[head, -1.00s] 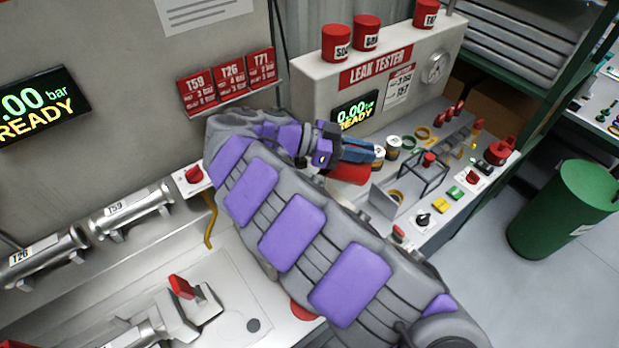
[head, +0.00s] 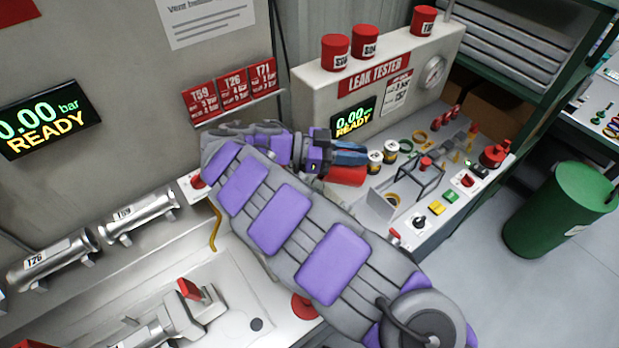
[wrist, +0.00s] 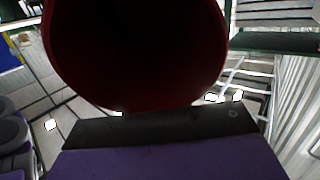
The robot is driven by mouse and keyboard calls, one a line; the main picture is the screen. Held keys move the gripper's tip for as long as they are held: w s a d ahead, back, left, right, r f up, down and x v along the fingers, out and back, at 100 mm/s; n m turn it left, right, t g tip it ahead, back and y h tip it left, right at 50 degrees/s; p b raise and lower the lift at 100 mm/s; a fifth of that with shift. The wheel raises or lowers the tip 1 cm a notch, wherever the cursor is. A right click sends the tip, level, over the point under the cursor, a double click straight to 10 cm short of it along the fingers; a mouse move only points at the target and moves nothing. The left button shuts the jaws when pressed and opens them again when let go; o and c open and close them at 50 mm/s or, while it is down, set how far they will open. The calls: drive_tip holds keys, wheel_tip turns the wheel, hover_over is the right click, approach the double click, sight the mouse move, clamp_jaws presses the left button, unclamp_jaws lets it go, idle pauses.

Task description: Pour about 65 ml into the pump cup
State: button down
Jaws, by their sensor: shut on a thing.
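My gripper (head: 340,155) is shut on a red container (head: 346,175) in front of the leak tester, above its bench. The container lies tilted on its side in the head view, partly hidden by the jaws. In the wrist view the red container (wrist: 135,50) fills the top middle, a wide round form with a dark inside; no liquid can be made out. A red fitting with a round base (head: 495,153) stands at the bench's right end; I cannot tell whether it is the pump cup. No stream of liquid shows.
Red cans (head: 335,52) stand on the leak tester (head: 310,80). Two small labelled cans (head: 390,150) are just right of my gripper. A wire frame (head: 425,178), buttons and a knob crowd the bench. A green bin (head: 560,210) stands on the floor at right.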

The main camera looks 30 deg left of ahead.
drive_tip(key=shift+s+a+r+h+p, duration=0.25)
drive_tip(key=shift+r+h+p, duration=0.1)
drive_tip(key=shift+p, duration=0.65)
drive_tip(key=a+r+p, duration=0.1)
drive_tip(key=p, duration=0.3)
drive_tip(key=shift+r, duration=0.25)
drive_tip(key=shift+p, duration=0.65)
drive_tip(key=shift+f, duration=0.25)
drive_tip(key=b, duration=0.2)
drive_tip(key=f+b, duration=0.1)
drive_tip(key=shift+w+d+f+b, duration=0.2)
drive_tip(key=shift+d+b, duration=0.1)
drive_tip(key=shift+b, duration=0.1)
drive_tip(key=d+b, duration=0.1)
drive_tip(key=b, duration=0.2)
drive_tip(key=shift+f, duration=0.35)
drive_tip(key=shift+w+b, duration=0.1)
drive_tip(key=shift+b, duration=0.55)
drive_tip(key=shift+r, duration=0.15)
drive_tip(key=shift+d, duration=0.1)
